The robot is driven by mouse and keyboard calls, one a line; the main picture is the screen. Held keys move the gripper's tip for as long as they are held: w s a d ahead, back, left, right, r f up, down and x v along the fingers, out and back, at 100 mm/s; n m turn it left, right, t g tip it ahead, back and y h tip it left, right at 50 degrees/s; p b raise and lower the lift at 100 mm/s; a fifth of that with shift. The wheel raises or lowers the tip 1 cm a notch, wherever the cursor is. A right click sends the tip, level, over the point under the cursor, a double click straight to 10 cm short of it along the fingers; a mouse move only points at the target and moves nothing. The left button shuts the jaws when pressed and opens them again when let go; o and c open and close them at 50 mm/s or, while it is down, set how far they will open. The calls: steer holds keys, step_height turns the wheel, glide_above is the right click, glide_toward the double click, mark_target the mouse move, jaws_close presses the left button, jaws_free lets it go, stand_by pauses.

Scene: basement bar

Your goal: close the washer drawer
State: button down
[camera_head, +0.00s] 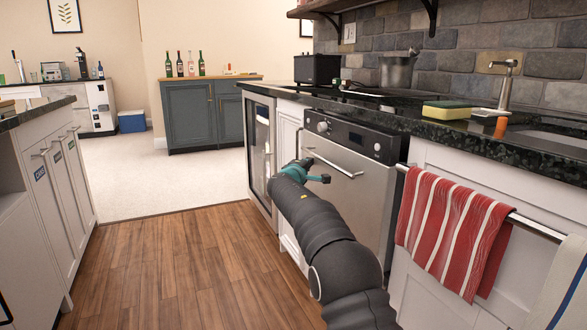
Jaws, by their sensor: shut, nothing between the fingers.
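The washer (350,210) is a stainless steel appliance under the dark counter, right of centre. It has a black control strip with round knobs (322,127) and a bar handle (335,164) across its upper front. Whether its drawer front stands slightly out or flush is hard to tell. My gripper (309,162), dark with teal parts, is shut and empty. It is by the left end of the handle, in front of the washer's left side; I cannot tell if it touches. My arm hides the lower left part of the front.
A red striped towel (455,230) hangs on a rail right of the washer. A sponge (446,110) and an orange object (501,127) lie on the counter (400,113). White cabinets (60,190) stand at left. The wooden floor (180,265) between is clear.

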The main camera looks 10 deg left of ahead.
steer(key=w+d, duration=0.1)
steer(key=d, duration=0.2)
steer(key=w+d, duration=0.1)
steer(key=shift+w+d, duration=0.2)
steer(key=shift+w, duration=0.1)
steer(key=shift+d, duration=0.25)
steer(key=shift+a, duration=0.1)
